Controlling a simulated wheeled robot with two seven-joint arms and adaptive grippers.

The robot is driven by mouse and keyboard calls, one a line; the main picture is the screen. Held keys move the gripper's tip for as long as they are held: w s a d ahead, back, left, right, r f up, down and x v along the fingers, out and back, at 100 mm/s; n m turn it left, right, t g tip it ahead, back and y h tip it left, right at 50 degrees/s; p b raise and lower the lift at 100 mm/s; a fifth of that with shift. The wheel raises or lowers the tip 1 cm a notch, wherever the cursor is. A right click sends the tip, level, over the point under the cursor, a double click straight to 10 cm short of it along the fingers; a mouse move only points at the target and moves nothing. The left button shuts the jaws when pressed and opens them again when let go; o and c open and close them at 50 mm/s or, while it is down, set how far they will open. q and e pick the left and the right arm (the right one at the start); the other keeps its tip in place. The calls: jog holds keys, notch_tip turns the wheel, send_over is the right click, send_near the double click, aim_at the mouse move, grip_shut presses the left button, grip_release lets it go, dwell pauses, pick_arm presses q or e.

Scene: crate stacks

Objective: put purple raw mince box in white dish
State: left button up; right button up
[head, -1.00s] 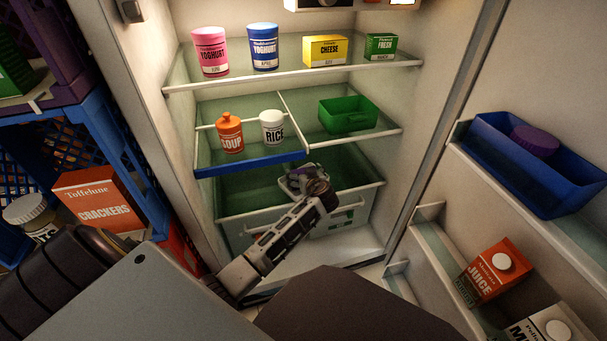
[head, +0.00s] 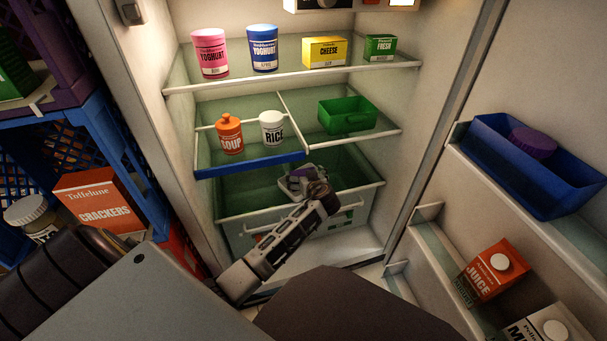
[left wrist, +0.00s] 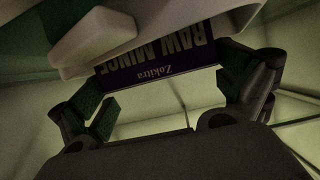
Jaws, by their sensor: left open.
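The purple raw mince box (left wrist: 158,65) shows in the left wrist view, its label upside down. It lies beyond and between the fingertips of my left gripper (left wrist: 165,98), which are spread apart. In the head view my left gripper (head: 302,184) is over the open bottom fridge drawer, with a small purple patch beside its fingers. A pale white piece (left wrist: 97,38) covers part of the box's top in the left wrist view; I cannot tell whether it is the white dish. No white dish is clear in the head view. My right gripper is out of sight.
The green drawer (head: 238,214) is pulled out below a blue-edged shelf (head: 250,164) holding a soup container (head: 229,136) and a rice jar (head: 272,131). A green bin (head: 348,116) stands right of them. The door with a blue bin (head: 530,178) is at right.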

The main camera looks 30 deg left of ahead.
pick_arm(q)
jog(key=p+v, duration=0.3)
jog(key=v, duration=0.7)
jog(key=shift+s+d+r, duration=0.15)
jog(key=shift+s+r, duration=0.05)
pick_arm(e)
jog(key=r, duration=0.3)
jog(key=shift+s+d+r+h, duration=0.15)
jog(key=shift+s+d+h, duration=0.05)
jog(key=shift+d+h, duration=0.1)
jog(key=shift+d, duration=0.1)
pick_arm(q)
jog(key=s+d+f+m+g+h, duration=0.1)
jog(key=s+d+f+m+h, duration=0.6)
jog(key=s+f, duration=0.5)
jog(key=s+d+f+m+g+h, duration=0.1)
jog(key=s+d+f+m+h, duration=0.1)
jog(key=s+d+m+h, duration=0.2)
jog(key=s+d+h, duration=0.3)
jog(key=s+d, duration=0.5)
jog(key=s, duration=0.1)
jog(key=shift+s+f+g, duration=0.2)
jog(key=shift+f+g, duration=0.1)
jog(key=shift+f, duration=0.05)
